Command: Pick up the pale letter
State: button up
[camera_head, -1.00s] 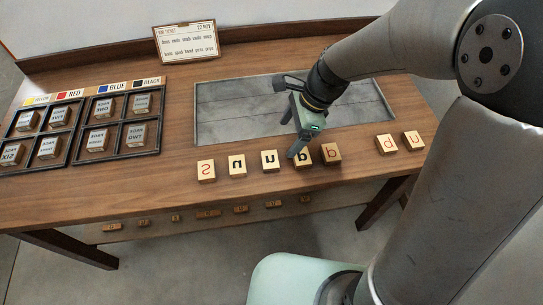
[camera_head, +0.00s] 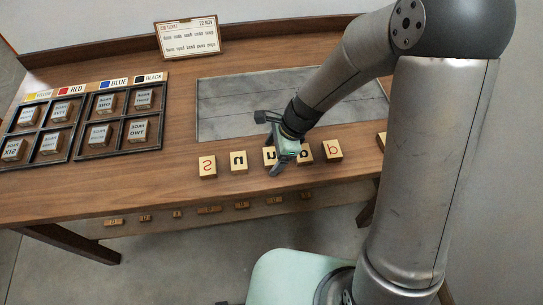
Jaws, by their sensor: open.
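A row of wooden letter blocks lies along the front of the table. From the left they are a pale block with a red letter like an s (camera_head: 208,166), one with a black n-like letter (camera_head: 239,162), a third pale block (camera_head: 268,156), one with a black a-like letter (camera_head: 305,152), and a slightly browner block with a red letter (camera_head: 332,150). Several are pale; I cannot tell which is meant. My gripper (camera_head: 278,168) is open, tilted down at the third block and partly hiding it. Whether they touch is unclear.
A grey inset plate (camera_head: 225,108) lies behind the row. Divided dark trays (camera_head: 78,135) with blocks are on the left, and a card (camera_head: 186,39) stands at the back. Another block (camera_head: 381,138) is partly hidden by my arm. Small blocks (camera_head: 210,212) sit on a lower shelf.

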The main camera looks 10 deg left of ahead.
jog(key=c, duration=1.1)
jog(key=shift+o, duration=0.2)
jog(key=shift+r, duration=0.15)
